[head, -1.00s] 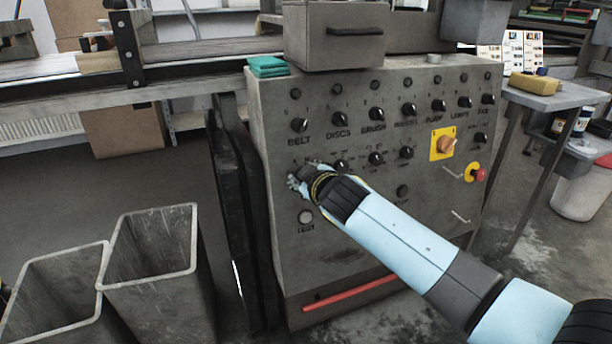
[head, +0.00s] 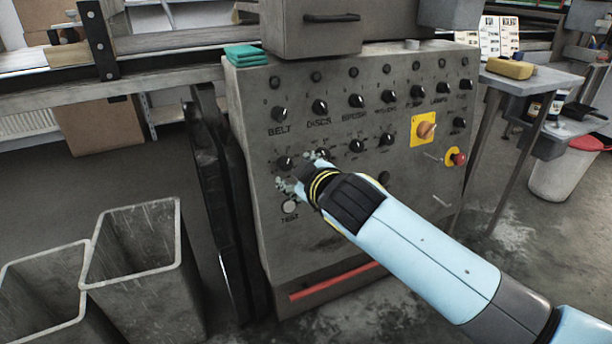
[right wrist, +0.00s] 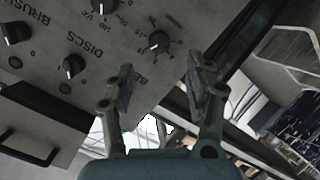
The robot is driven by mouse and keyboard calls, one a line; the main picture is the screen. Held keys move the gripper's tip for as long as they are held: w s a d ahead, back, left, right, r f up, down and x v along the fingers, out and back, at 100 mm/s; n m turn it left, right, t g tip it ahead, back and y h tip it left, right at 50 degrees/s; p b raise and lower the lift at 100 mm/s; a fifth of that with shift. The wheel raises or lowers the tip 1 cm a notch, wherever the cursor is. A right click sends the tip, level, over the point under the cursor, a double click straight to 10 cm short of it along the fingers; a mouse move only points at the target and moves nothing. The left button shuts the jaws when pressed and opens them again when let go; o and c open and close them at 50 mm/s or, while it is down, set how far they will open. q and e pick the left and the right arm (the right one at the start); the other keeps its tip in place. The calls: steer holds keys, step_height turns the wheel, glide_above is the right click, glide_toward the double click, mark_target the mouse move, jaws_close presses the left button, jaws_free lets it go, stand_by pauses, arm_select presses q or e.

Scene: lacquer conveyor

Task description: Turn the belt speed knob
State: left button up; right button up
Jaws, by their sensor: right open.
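The grey control panel (head: 250,225) carries rows of black knobs. The BELT knob (head: 279,114) is at the top left; another black knob (head: 284,163) sits below it at the left of the lower row. I cannot read that lower knob's label. It appears to be the knob (right wrist: 157,42) beyond my fingers in the right wrist view. My right gripper (head: 302,171) is open near this lower knob, its fingers apart and holding nothing. In the right wrist view (right wrist: 162,75) the left finger covers part of the BELT label. The left gripper is not in view.
The DISCS knob (head: 320,107) and several others lie to the right. A white TEST button (head: 289,206) is just below the gripper. An orange switch on a yellow plate (head: 424,130) and a red stop button (head: 459,158) are farther right. Two grey bins (head: 135,262) stand at left.

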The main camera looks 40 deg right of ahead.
steer(key=v, duration=0.4)
steer(key=shift+s, duration=0.1)
stand_by(0.3)
steer(key=s+f+g+y+p, duration=0.1)
steer(key=s+f+g+p, duration=0.1)
steer(key=s+f, duration=0.55)
steer(key=s+f+g+p, duration=0.1)
steer(key=s+f+g, duration=0.25)
steer(key=f, duration=0.65)
steer(key=s+f+g+y+p, duration=0.1)
steer(key=s+f+g+p, duration=0.1)
steer(key=s+f, duration=0.6)
steer(key=s+f+m+g, duration=0.1)
steer(key=s+f, duration=0.3)
steer(key=s, duration=0.5)
steer(key=s+a+f+m+g, duration=0.1)
steer(key=s+f, duration=0.4)
steer(key=s, duration=0.5)
steer(key=s+f+m+g+y, duration=0.1)
steer(key=s+f+m+g, duration=0.1)
steer(key=s+f, duration=0.3)
steer(key=s+g, duration=0.1)
steer(key=s, duration=0.3)
steer(key=shift+s+a+p, duration=0.3)
steer(key=shift+a+p, duration=0.05)
steer(key=shift+p, duration=0.05)
